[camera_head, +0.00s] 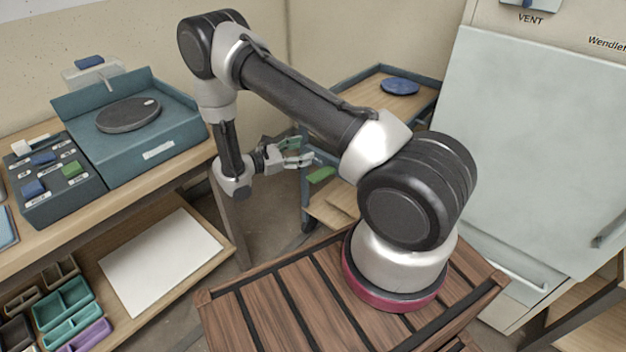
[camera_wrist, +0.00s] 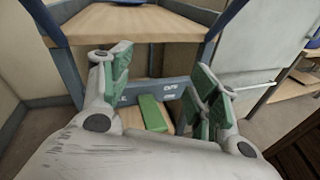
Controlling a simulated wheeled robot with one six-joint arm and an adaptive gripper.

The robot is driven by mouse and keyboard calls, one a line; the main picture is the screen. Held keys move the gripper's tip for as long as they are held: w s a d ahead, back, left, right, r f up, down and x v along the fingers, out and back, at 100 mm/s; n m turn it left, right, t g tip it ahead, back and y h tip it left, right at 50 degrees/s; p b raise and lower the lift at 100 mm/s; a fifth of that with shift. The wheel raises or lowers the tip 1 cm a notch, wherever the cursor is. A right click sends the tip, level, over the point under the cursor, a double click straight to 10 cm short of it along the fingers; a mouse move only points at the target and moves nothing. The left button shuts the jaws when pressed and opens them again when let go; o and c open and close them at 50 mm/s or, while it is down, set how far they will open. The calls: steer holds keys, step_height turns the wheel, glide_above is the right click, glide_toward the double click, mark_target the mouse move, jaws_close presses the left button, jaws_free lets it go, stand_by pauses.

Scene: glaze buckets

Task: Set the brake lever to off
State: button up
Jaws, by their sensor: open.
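The brake lever looks to be the green block (camera_head: 321,175) low on the blue-framed cart (camera_head: 375,72). In the wrist view the green lever (camera_wrist: 153,114) stands below a blue-grey bar (camera_wrist: 150,91) with small white labels, too small to read surely. My gripper (camera_head: 303,150) is beside the near left side of the cart. In the wrist view my gripper (camera_wrist: 162,78) has its green-padded fingers apart. The lever shows between them, farther off and not touched. Nothing is held.
A workbench (camera_head: 185,150) with a teal scale (camera_head: 128,116) and a box of coloured switches (camera_head: 50,170) stands at left. A large pale cabinet (camera_head: 540,140) stands at right. A blue disc (camera_head: 400,86) lies on the cart's top. Floor shows between bench and cart.

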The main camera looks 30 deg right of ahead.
mark_target(313, 177)
step_height(313, 177, down, 14)
steer(key=s+a+n+t, duration=0.2)
steer(key=s+n+t, duration=0.1)
steer(key=n+t, duration=0.25)
steer(key=x, duration=0.7)
steer(key=shift+w+d+f, duration=0.2)
steer(key=shift+w, duration=0.1)
jaws_close()
